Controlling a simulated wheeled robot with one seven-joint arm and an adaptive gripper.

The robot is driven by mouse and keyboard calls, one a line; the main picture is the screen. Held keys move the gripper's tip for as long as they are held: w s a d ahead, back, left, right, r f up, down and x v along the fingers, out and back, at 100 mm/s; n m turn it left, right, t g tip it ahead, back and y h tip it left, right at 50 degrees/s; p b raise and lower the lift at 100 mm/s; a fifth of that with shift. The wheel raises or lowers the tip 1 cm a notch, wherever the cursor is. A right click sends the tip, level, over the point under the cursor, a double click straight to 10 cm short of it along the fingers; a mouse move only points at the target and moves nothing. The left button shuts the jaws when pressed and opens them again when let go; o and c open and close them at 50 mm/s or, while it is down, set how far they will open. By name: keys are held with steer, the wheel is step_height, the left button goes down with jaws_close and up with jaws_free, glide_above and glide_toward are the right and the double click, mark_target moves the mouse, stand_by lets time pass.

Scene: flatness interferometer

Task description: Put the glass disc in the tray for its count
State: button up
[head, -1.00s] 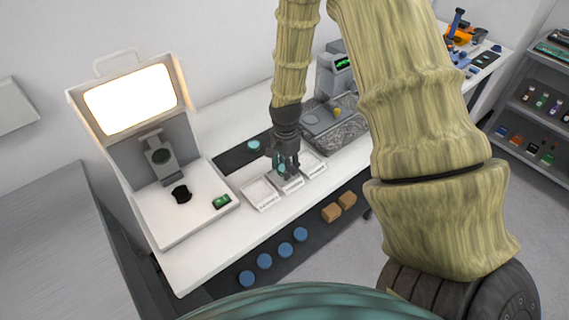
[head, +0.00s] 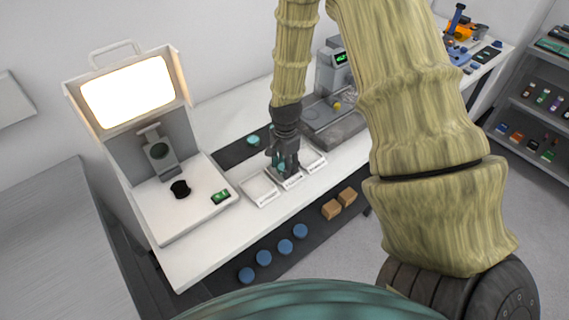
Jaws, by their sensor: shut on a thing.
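My gripper (head: 288,170) points down over the middle one of three white trays on the white bench. It is shut on the glass disc (head: 281,167), a small teal piece seen between the dark fingers. The fingers hide most of the disc, and I cannot tell whether it touches the tray. The left tray (head: 259,190) looks empty. The middle tray (head: 292,182) is partly hidden behind the fingers. The right tray (head: 315,161) is partly hidden too. The tray labels are too small to read.
The interferometer (head: 188,205) with a lit screen (head: 128,92) and a green display stands at left. Another teal disc (head: 253,140) lies on a dark mat behind the trays. A grey machine (head: 335,70) stands behind right. Blue round pieces (head: 263,258) sit on a lower shelf.

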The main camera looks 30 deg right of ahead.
steer(key=shift+f, duration=0.4)
steer(key=o, duration=1.2)
steer(key=shift+f, duration=0.1)
steer(key=shift+r, duration=6.05)
